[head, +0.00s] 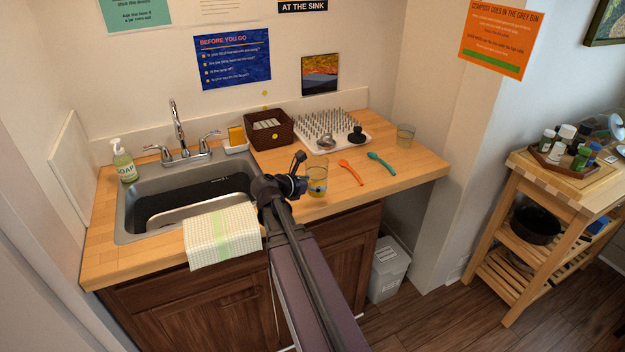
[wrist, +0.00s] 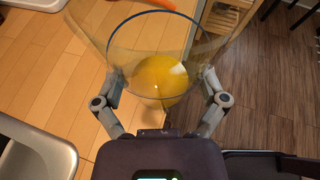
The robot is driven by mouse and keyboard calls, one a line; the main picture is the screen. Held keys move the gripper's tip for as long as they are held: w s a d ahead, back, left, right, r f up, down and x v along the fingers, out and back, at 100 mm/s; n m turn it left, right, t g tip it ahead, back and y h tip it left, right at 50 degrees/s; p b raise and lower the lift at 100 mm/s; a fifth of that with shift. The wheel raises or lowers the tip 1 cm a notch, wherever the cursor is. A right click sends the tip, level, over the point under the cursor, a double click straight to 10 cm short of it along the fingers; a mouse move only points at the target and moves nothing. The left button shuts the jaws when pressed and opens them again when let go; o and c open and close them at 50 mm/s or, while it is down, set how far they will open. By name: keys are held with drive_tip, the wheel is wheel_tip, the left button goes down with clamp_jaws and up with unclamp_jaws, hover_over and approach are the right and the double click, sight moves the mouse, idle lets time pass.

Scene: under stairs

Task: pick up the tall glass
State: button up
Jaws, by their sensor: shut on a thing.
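The tall glass (head: 318,181) is clear, with something yellow in its lower part, near the front edge of the wooden counter. In the wrist view the glass (wrist: 150,48) stands between the two fingers, its wide rim towards the camera and the yellow at its bottom. My gripper (head: 303,183) is at the left side of the glass in the head view. In the wrist view my gripper (wrist: 162,85) is shut on the glass, one finger on each side. Whether its base touches the counter I cannot tell.
An orange spoon (head: 350,171) and a teal spoon (head: 381,162) lie right of the glass. A white drying rack (head: 345,146) and brown basket (head: 270,138) are behind; the sink (head: 130,215) is left. The counter's right end is clear.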

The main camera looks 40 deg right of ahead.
sight(317, 178)
drive_tip(key=shift+s+a+r, duration=0.1)
drive_tip(key=shift+s+a, duration=0.45)
drive_tip(key=shift+s, duration=0.2)
drive_tip(key=shift+s, duration=0.1)
idle(0.4)
drive_tip(key=o, duration=0.6)
drive_tip(key=c, duration=0.6)
drive_tip(key=shift+r+p, duration=0.7)
drive_tip(key=shift+p, duration=0.1)
